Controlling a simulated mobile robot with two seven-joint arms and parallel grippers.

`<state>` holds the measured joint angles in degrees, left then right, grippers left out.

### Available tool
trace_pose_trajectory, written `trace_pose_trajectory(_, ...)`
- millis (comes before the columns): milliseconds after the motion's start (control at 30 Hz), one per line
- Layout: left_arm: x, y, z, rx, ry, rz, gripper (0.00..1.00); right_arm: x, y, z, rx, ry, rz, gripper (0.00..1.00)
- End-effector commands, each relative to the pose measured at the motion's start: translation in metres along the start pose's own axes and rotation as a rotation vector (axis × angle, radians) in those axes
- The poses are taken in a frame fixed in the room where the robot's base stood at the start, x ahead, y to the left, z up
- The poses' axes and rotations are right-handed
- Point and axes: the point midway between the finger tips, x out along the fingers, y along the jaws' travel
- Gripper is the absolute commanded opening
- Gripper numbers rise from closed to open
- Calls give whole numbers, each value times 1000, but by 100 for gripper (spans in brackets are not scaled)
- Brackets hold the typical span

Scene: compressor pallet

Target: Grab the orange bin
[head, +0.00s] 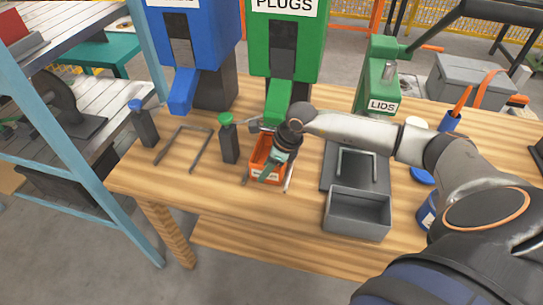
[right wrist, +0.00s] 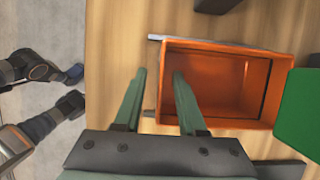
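The orange bin (head: 262,179) sits on the wooden table below the green PLUGS dispenser, on a thin metal frame. In the right wrist view the bin (right wrist: 255,58) is open-topped and looks empty where visible. My right gripper (head: 272,170) is over the bin in the head view and hides part of it. In the right wrist view the right gripper's fingers (right wrist: 159,75) are apart. One finger is outside the bin's left wall and the other overlaps the bin's inside, with the wall between them. I cannot tell whether they touch it. My left gripper is not in view.
A dark green-capped bottle (head: 229,142) stands close left of the bin. An empty metal frame (head: 195,150) lies further left, near a blue-capped bottle (head: 145,127). A grey bin (head: 357,220) stands to the right. The green PLUGS dispenser (head: 286,45) rises behind.

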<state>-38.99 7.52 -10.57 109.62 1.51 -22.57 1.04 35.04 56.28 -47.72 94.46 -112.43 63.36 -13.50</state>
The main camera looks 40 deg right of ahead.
Motion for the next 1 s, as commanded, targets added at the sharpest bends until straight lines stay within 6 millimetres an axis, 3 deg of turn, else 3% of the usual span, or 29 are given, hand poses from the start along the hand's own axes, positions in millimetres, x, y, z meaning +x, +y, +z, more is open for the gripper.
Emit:
trace_pose_trajectory(300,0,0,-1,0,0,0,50,7,0,0,0,0,-1,40)
trace_pose_trajectory(667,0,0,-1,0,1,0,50,7,0,0,0,0,-1,0)
trace_pose_trajectory(1000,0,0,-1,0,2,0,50,7,0,0,0,0,-1,0)
